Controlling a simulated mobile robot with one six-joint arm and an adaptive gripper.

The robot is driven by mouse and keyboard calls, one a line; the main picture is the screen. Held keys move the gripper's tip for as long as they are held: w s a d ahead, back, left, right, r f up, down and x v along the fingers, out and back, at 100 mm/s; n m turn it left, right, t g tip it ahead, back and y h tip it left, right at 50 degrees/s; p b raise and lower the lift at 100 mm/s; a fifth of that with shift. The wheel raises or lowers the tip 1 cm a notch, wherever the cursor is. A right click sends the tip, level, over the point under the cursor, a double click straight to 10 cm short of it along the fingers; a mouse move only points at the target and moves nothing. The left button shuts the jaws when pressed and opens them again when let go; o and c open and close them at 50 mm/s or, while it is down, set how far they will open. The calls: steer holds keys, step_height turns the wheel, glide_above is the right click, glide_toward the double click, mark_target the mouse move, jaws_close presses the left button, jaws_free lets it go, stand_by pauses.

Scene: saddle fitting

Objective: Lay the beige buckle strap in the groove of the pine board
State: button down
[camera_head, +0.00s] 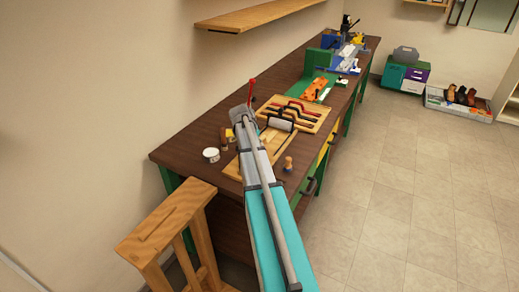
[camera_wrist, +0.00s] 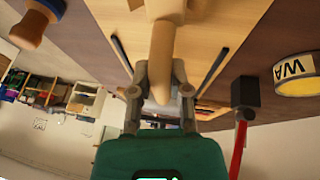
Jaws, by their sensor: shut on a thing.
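In the wrist view my gripper (camera_wrist: 160,88) is shut on a pale beige strap-like piece (camera_wrist: 162,50), the beige buckle strap. The strap runs up from between the fingertips to the top edge, wider there; its far end is out of frame. Behind it lies the pine board (camera_wrist: 205,45), with a dark line or slot on each side of the strap. I cannot tell whether the strap touches the board. In the head view the pine board (camera_head: 233,168) lies on the near bench, partly covered by my arm. I cannot clearly make out my gripper or the strap there.
A red-handled hammer (camera_wrist: 240,110) and yellow tape roll (camera_wrist: 298,75) are at right in the wrist view; a wooden-knobbed tool (camera_wrist: 35,22) is upper left. A white tub (camera_head: 211,154) and small wooden tool (camera_head: 288,163) flank the board. A tool tray (camera_head: 318,118) lies beyond.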

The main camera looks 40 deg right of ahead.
steer(key=shift+f+b, duration=0.4)
steer(key=shift+f, duration=0.3)
steer(key=shift+f, duration=0.1)
steer(key=c, duration=0.6)
jaws_free()
steer(key=shift+r, duration=0.2)
steer(key=shift+p+v, duration=1.1)
steer(key=p+v, duration=0.8)
steer(key=v, duration=0.1)
steer(key=shift+a+r+p, duration=0.2)
steer(key=shift+r+p, duration=0.15)
steer(key=shift+p, duration=0.05)
